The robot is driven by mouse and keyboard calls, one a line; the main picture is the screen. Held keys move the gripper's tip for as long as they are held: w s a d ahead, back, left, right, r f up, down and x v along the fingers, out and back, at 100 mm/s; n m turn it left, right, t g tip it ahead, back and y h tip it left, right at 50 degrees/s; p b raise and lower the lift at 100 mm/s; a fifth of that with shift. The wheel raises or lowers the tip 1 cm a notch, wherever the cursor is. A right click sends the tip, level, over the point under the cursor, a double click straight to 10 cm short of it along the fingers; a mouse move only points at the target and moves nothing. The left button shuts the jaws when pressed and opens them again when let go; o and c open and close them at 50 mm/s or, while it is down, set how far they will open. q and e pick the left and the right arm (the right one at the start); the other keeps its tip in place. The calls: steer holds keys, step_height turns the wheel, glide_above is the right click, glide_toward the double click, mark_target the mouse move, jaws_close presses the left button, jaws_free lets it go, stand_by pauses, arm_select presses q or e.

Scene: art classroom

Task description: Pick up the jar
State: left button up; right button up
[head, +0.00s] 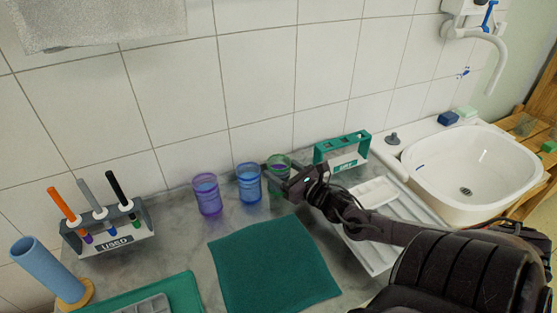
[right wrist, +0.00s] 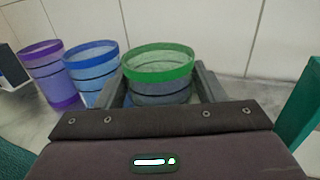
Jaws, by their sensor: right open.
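Three see-through jars stand in a row by the tiled wall: a purple-rimmed jar (head: 207,196), a blue-rimmed jar (head: 249,185) and a green-rimmed jar (head: 279,162). My right gripper (head: 279,181) is open at the green jar and partly hides it in the head view. In the right wrist view, the green jar (right wrist: 158,72) stands upright between the two spread fingers, with the blue jar (right wrist: 92,68) and purple jar (right wrist: 48,75) to its left. Contact with the fingers cannot be told. My left gripper is not in view.
A green cloth (head: 272,268) lies in front of the jars. A teal rack (head: 342,151) stands right of the green jar, and a white tray (head: 374,259) lies under my right arm. A grey "USED" brush holder (head: 113,241) is left; a sink (head: 462,174) is right.

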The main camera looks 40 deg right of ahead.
steer(key=w+b, duration=0.1)
steer(key=w, duration=0.1)
steer(key=shift+w+a+b, duration=0.15)
steer(key=shift+w+b, duration=0.15)
steer(key=shift+w, duration=0.1)
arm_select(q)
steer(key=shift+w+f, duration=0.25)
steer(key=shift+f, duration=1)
arm_select(e)
steer(key=c, duration=0.7)
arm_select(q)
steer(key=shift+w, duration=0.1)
arm_select(e)
steer(key=shift+r, duration=0.1)
steer(key=shift+c, duration=0.4)
steer(key=shift+r, duration=0.1)
